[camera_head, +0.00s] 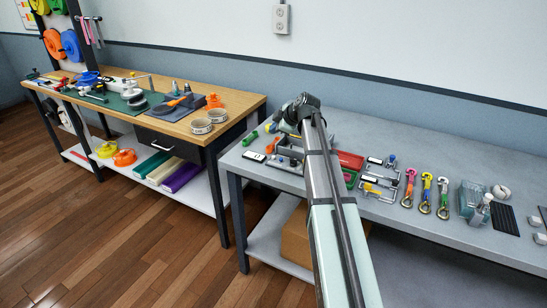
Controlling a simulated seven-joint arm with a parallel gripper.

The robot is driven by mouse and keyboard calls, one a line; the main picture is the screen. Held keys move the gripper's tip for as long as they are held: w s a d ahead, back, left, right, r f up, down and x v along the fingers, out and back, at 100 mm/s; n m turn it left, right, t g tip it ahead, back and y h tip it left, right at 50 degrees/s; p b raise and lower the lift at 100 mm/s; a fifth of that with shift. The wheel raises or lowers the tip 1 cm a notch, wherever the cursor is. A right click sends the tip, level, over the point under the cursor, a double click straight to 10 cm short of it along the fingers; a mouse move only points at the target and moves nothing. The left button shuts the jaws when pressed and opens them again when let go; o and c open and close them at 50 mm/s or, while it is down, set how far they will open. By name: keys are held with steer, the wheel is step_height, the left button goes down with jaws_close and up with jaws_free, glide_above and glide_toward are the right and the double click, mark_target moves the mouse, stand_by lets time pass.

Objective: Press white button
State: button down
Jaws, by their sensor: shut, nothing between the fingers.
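My arm reaches up from the bottom of the picture over the grey table (480,240). Its wrist bends down to the left at the far end. My gripper (284,130) is small and partly hidden there, over the left part of the table; it is shut and holds nothing. A small white and black item (254,156) lies to the left of my gripper. I cannot make out a white button for certain. Some of the table top behind my arm is hidden.
A red tray (350,160) and silver clamps (380,184) lie right of my arm. Several coloured straps with hooks (426,194), a clear box (471,197) and a black ribbed mat (504,218) lie further right. A wooden workbench (228,103) with tools stands left, across a gap.

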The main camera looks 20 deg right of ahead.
steer(key=shift+f, duration=4.45)
steer(key=shift+f, duration=0.2)
steer(key=shift+f, duration=0.2)
steer(key=shift+f, duration=0.4)
steer(key=shift+r, duration=0.8)
steer(key=shift+r, duration=2.55)
